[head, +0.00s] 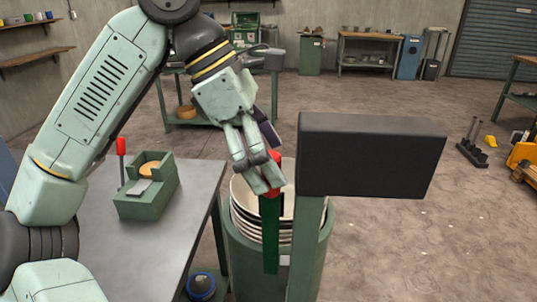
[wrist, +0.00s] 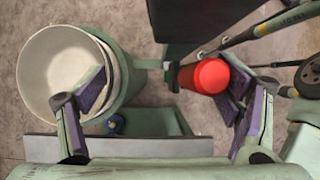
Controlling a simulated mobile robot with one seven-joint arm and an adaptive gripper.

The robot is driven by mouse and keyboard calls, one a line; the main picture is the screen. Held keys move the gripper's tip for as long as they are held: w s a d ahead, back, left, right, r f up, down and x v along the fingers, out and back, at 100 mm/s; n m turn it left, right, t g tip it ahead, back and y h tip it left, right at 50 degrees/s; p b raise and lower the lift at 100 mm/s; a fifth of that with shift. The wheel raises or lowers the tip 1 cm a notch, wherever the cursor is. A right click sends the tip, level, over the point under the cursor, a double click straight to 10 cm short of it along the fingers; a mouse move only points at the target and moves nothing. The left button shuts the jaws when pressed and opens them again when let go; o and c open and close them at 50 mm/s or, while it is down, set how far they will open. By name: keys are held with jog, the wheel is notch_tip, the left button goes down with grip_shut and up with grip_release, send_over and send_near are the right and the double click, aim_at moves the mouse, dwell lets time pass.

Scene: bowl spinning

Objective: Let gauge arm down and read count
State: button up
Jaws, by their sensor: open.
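My gripper (head: 258,170) is open and reaches down from above at the red knob (head: 273,186). In the wrist view the fingers of my gripper (wrist: 165,105) are wide apart. The red knob (wrist: 210,76) is between them, close beside the right finger; I cannot tell if they touch. The knob is at the top of a green bar (head: 271,238), seemingly the gauge arm, which looks upright in the head view. A dark box (head: 372,157) on a green post (head: 304,250) stands just right of it. No count shows on the box's visible faces.
A stack of white bowls (head: 240,190) stands in a green round holder (head: 316,262) behind the bar. In the wrist view the left finger is over the bowl's (wrist: 55,65) rim. A grey table (head: 150,255) with a green device (head: 150,195) stands left. Floor at right is largely clear.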

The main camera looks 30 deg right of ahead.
jog(key=w+d, duration=0.1)
jog(key=w+d+p, duration=0.1)
jog(key=w, duration=0.1)
jog(key=w+d, duration=0.1)
jog(key=shift+w+d+f, duration=0.1)
jog(key=shift+w+f, duration=0.05)
jog(key=shift+w, duration=0.25)
jog(key=shift+w+d+f, duration=0.15)
jog(key=shift+w+d, duration=0.2)
jog(key=shift+w, duration=0.1)
jog(key=shift+s+a+r, duration=0.3)
jog(key=shift+s+a, duration=0.05)
jog(key=shift+s, duration=0.15)
jog(key=shift+o, duration=0.6)
